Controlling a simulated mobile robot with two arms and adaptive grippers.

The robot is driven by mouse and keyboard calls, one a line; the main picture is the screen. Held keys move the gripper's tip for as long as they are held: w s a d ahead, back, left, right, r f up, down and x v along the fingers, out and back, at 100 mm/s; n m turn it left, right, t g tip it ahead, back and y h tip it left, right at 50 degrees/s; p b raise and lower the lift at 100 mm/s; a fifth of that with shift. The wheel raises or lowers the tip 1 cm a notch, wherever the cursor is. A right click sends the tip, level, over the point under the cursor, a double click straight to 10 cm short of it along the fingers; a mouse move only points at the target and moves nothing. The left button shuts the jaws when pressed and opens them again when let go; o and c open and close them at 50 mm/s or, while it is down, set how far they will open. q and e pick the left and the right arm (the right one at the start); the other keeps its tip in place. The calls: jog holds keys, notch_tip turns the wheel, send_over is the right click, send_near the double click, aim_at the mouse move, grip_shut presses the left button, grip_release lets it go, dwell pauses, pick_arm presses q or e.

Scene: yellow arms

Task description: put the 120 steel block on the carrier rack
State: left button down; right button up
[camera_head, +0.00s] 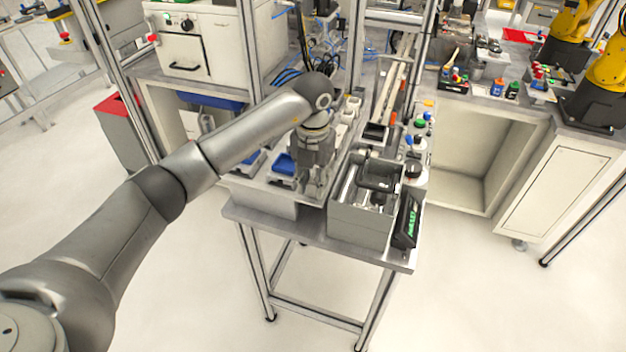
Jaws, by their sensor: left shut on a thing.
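My left gripper (316,182) points down over the small table, between a blue-topped tray and a grey bin. It is shut on a small grey metal piece between its fingertips, which fits the steel block; no 120 marking is readable. Its fingers hide much of the piece, and I cannot tell whether the piece touches the surface below. A carrier rack cannot be told for sure; pale grey holders (349,112) stand behind the gripper. My right gripper is not in view.
The grey bin (358,222) with metal parts stands right of the gripper, with a dark device (407,218) with a green display beside it. The blue tray (284,165) lies left. Bottles (413,168) and metal posts stand close by. The floor in front is clear.

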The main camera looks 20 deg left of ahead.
pick_arm(q)
jog(key=shift+f, duration=0.15)
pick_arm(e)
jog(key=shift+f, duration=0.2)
pick_arm(q)
jog(key=c, duration=1.1)
grip_release()
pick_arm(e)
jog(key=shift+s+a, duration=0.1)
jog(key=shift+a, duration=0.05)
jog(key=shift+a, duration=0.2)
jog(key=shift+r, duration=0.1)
pick_arm(q)
jog(key=shift+r+p, duration=2)
jog(key=shift+r, duration=1.5)
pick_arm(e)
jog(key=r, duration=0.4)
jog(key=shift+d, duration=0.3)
